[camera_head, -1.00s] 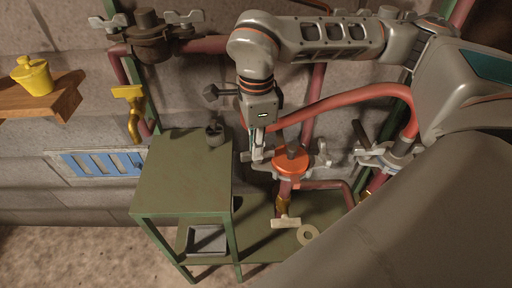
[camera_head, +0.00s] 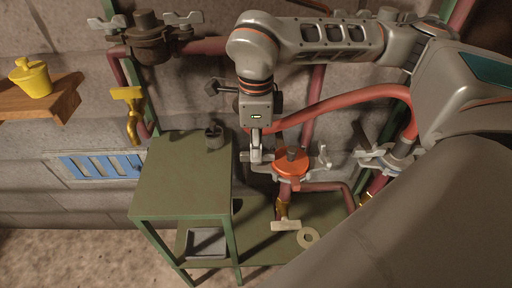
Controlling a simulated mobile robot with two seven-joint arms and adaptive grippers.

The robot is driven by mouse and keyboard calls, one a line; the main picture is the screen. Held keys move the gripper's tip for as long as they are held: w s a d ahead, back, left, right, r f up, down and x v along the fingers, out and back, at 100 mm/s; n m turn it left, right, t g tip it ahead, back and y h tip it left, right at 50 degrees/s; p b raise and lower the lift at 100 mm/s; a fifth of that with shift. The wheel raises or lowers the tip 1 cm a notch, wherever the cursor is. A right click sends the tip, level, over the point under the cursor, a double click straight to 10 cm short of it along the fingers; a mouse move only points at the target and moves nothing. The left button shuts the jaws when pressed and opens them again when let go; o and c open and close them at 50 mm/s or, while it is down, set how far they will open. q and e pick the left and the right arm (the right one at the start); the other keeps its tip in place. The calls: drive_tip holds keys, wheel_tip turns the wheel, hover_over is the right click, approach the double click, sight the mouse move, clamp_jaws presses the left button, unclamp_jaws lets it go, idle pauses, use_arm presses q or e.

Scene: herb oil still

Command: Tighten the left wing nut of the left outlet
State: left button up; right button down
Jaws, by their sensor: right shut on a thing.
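The left outlet has an orange cap (camera_head: 291,163) with a dark stub on top and a grey wing nut on each side. My right gripper (camera_head: 256,156) comes down from above at the cap's left side. It is shut on the left wing nut (camera_head: 245,156); the fingers hide most of the nut, and one grey wing shows to their left. The right wing nut (camera_head: 323,158) stands free on the other side of the cap. How tight either nut is cannot be seen. My left gripper is not in view.
A green stand (camera_head: 185,180) with a dark cup (camera_head: 214,136) is left of the gripper. A red hose (camera_head: 345,101) arches behind to another clamped fitting (camera_head: 388,158). A valve with a pale handle (camera_head: 285,225) and a ring (camera_head: 308,238) are below.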

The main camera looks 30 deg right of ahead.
drive_tip(key=c, duration=2.1)
unclamp_jaws()
drive_tip(key=shift+c, duration=0.2)
drive_tip(key=shift+r, duration=0.1)
wheel_tip(320, 180, up, 12)
